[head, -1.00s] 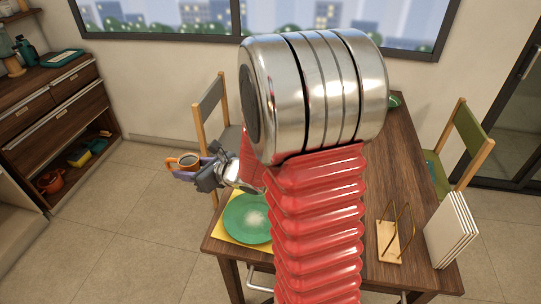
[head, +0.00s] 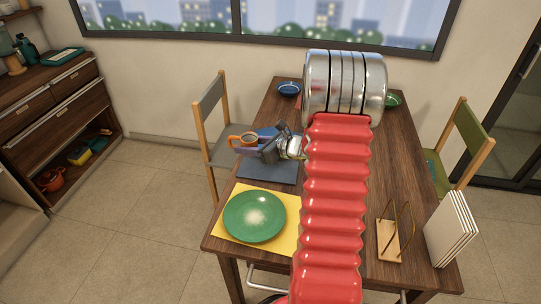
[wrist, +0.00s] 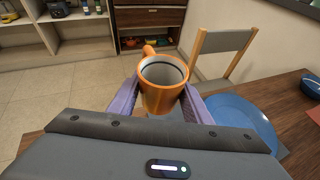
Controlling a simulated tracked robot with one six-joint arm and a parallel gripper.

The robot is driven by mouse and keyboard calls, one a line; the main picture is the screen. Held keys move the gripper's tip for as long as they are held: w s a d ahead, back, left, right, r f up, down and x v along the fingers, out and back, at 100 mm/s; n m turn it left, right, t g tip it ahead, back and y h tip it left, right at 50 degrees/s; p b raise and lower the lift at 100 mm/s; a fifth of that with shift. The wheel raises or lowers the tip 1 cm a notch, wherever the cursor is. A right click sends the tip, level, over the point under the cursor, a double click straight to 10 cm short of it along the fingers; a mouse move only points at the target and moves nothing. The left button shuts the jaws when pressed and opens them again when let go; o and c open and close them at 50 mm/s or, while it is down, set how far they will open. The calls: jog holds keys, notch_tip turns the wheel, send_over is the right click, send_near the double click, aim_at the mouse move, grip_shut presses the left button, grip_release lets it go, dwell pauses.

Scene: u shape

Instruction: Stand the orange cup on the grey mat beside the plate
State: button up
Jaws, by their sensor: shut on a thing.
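The orange cup (head: 236,139) is upright between the fingers of my gripper (head: 252,150), held up near the left edge of the table. In the wrist view the orange cup (wrist: 161,98) shows its open, empty-looking top, with its handle toward the upper left. The grey mat (head: 268,174) lies on the table below and to the right of the cup. A blue plate (wrist: 236,118) lies on it, mostly hidden by my gripper in the head view. The cup appears apart from the table.
A yellow mat (head: 287,238) with a green plate (head: 255,215) lies nearer. A chair (head: 211,105) stands at the table's left side, close behind the cup. A wooden rack (head: 389,240) and a white upright holder (head: 452,230) stand at the right. Another blue dish (head: 289,89) is at the far end.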

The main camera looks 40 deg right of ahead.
send_over(276, 173)
notch_tip(276, 173, down, 4)
jog(key=shift+s+r, duration=0.1)
jog(key=shift+r, duration=0.1)
jog(key=shift+f, duration=3.1)
jog(key=shift+f, duration=1.9)
jog(key=o, duration=1.2)
jog(key=shift+f, duration=0.1)
jog(key=shift+c, duration=0.2)
